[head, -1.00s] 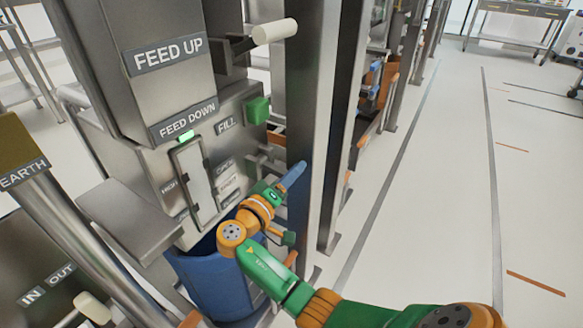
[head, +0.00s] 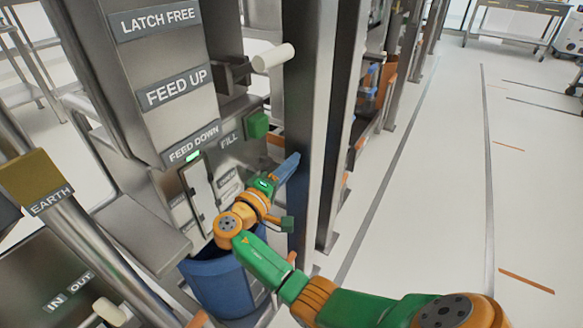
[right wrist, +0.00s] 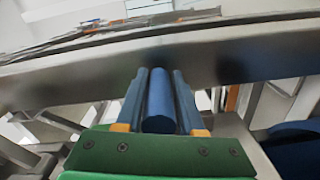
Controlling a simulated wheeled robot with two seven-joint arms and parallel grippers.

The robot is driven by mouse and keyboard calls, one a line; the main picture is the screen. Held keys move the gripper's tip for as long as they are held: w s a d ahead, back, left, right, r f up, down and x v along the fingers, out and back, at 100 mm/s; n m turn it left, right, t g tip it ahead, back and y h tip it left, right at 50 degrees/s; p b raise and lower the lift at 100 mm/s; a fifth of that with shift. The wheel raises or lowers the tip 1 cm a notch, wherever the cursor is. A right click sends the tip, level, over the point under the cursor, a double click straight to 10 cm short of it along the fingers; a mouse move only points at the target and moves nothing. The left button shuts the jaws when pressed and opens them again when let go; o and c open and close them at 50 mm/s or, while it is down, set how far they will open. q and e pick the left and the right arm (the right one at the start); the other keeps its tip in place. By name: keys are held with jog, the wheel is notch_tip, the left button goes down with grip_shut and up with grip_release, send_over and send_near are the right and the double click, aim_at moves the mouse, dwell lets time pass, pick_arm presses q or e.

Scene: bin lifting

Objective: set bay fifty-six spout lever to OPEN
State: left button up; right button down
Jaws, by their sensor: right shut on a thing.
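My right gripper (head: 287,168) is beside the machine front, next to a dark upright post. In the right wrist view its two fingers (right wrist: 158,100) are shut on a blue round bar (right wrist: 159,103), which looks like the lever's handle. The bar lies lengthwise between the fingers. Two small labels (head: 228,187) sit on the panel left of the gripper, too small to read surely. The lever's pivot and the bay number do not show. My left gripper is not in view.
The steel machine carries FEED UP (head: 175,88) and FEED DOWN labels, a green button (head: 258,125) and a white-handled lever (head: 273,57). A blue bin (head: 218,284) stands below. The dark post (head: 308,110) is close to my right wrist. The aisle floor at right is clear.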

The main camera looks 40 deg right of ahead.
jog(key=shift+w+r, duration=0.2)
jog(key=shift+r, duration=0.25)
jog(key=c, duration=0.6)
grip_release()
jog(key=shift+a, duration=0.1)
jog(key=shift+o, duration=0.2)
jog(key=shift+w+a+f, duration=0.1)
jog(key=shift+w+f, duration=0.1)
jog(key=v, duration=0.7)
